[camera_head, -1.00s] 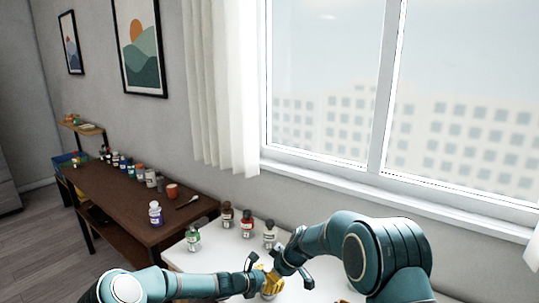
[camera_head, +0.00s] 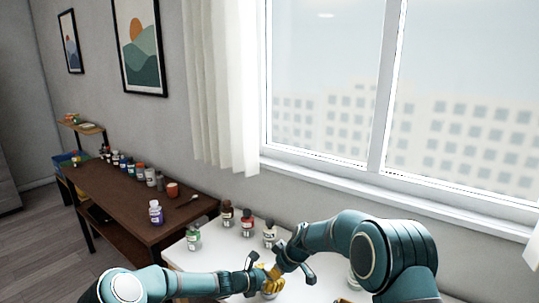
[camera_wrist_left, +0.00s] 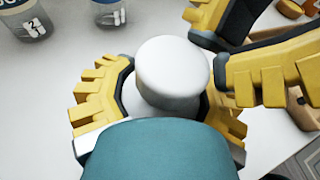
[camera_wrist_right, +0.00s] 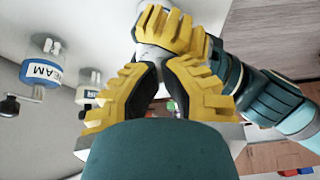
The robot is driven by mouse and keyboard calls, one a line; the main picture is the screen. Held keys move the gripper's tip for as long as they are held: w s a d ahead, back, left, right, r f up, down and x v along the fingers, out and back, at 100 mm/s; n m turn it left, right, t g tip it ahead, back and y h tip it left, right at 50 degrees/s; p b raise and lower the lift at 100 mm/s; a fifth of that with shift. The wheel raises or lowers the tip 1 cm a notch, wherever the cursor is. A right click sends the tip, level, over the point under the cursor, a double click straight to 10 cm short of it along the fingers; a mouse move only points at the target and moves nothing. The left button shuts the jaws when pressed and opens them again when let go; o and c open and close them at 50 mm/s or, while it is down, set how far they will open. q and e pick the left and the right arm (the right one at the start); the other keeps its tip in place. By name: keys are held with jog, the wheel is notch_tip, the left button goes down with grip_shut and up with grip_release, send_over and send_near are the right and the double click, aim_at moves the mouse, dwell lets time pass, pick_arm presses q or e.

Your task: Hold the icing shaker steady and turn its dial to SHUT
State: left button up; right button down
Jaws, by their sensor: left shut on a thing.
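The icing shaker shows its round white top (camera_wrist_left: 172,72) in the left wrist view. In the head view the two grippers cover most of it, and only a pale part (camera_head: 269,294) shows low down. My left gripper (camera_wrist_left: 165,98) is shut around the shaker's body, which stands between its yellow fingers. My right gripper (camera_wrist_left: 213,53) is beside the white top, its two fingertips apart and close to the top's edge. I cannot tell whether they touch it. In the right wrist view its fingers (camera_wrist_right: 162,72) lean towards each other. No dial marking is readable.
Several labelled bottles stand on the white table, including a green-labelled one (camera_head: 193,240) and a red one (camera_head: 247,225). A brown side table (camera_head: 130,192) with bottles and a red cup (camera_head: 172,190) is at left.

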jog(key=shift+w+d, duration=0.3)
jog(key=shift+w, duration=0.35)
dwell(0.3)
notch_tip(320, 180, up, 6)
jog(key=shift+d, duration=0.4)
dwell(0.5)
jog(key=c, duration=1.7)
grip_release()
jog(key=shift+s+a+r, duration=0.2)
jog(key=shift+s+a, duration=0.25)
jog(key=shift+s, duration=0.15)
jog(key=shift+s+a+r, duration=0.2)
jog(key=shift+s+a, duration=0.25)
jog(key=shift+s, duration=0.1)
grip_shut()
notch_tip(320, 180, down, 7)
